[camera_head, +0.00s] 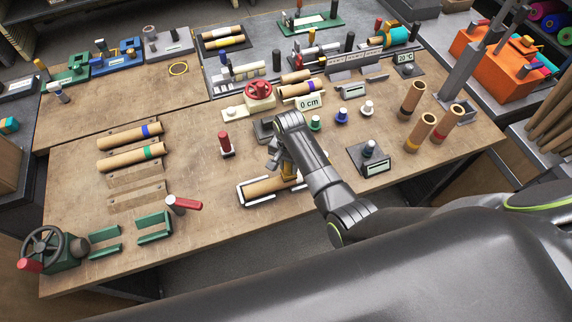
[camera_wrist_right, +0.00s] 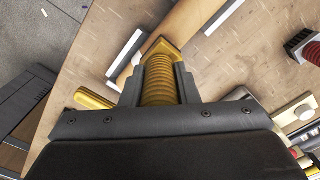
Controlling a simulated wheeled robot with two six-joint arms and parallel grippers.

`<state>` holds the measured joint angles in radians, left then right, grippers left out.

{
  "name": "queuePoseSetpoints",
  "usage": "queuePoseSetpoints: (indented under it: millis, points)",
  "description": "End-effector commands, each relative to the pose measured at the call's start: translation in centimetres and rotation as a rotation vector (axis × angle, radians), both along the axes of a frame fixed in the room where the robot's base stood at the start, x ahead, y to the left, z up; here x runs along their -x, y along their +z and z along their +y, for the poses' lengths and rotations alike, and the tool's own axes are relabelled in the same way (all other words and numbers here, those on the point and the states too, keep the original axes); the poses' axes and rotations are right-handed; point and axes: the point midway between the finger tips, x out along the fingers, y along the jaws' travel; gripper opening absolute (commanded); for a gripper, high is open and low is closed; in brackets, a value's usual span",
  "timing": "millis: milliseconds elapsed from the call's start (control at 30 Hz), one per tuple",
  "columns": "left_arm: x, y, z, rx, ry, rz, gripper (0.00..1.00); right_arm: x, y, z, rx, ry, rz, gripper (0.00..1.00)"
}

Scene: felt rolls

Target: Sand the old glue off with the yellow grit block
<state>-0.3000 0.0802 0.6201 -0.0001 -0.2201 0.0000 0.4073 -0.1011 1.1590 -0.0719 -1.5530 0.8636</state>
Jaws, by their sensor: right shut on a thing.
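My right gripper (camera_head: 284,160) is shut on the yellow grit block (camera_head: 288,170), over a tan roll (camera_head: 266,187) near the table's front edge. In the right wrist view the block's ribbed yellow body (camera_wrist_right: 158,82) sits between the fingers, and its flat yellow end reaches the roll (camera_wrist_right: 190,25). I cannot tell whether it presses on the roll. The roll lies in a white-edged cradle (camera_head: 241,194); its white bars (camera_wrist_right: 126,50) flank the roll in the wrist view. The old glue cannot be made out. My left gripper is not in view.
A readout stand (camera_head: 374,160) and upright tubes (camera_head: 420,132) are to the right. Two banded rolls (camera_head: 130,136) lie at left. Bare tabletop surrounds the cradle's left side.

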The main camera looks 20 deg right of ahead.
Motion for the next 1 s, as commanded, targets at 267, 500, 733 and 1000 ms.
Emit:
queuePoseSetpoints:
  millis: [267,500,733,1000]
  points:
    - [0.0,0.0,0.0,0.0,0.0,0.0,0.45,0.0,-0.2,-2.2,0.005,-0.002,0.002,0.05]
    - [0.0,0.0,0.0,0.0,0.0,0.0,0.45,0.0,-0.3,-2.7,0.005,-0.001,0.003,0.05]
    - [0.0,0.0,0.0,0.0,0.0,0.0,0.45,0.0,-0.3,-2.7,0.007,-0.001,0.005,0.05]
    - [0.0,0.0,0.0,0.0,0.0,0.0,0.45,0.1,-0.3,-1.8,0.002,-0.001,0.006,0.05]
